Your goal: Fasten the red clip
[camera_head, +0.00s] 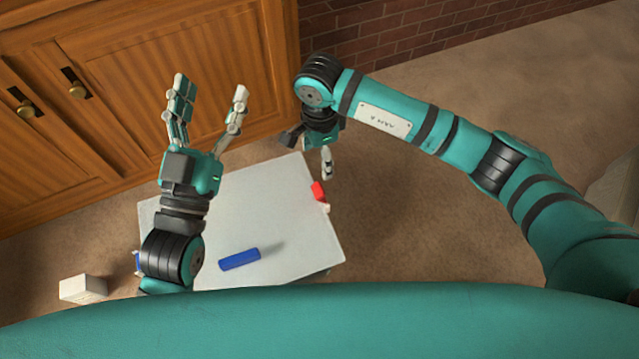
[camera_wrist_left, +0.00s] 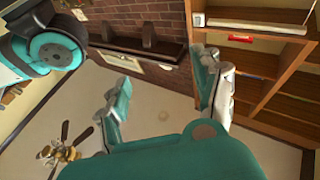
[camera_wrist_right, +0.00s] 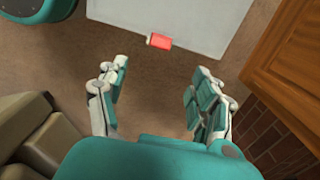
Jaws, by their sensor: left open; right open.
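The red clip (camera_head: 318,191) is at the right edge of a light grey board or tabletop (camera_head: 285,215) in the head view. The red clip also shows at the board's edge in the right wrist view (camera_wrist_right: 159,41), ahead of and between the fingers. My right gripper (camera_wrist_right: 155,85) is open and empty, a short way from the clip; in the head view it is partly hidden by its own wrist. My left gripper (camera_head: 210,100) is open and empty, with its fingers pointing up and away from the board. I cannot tell whether the clip is open or closed.
A blue block (camera_head: 239,259) lies on the board's near part. A white box (camera_head: 82,288) stands on the carpet at the left. A wooden cabinet (camera_head: 130,90) and a brick wall (camera_head: 390,28) bound the far side. Carpet right of the board is clear.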

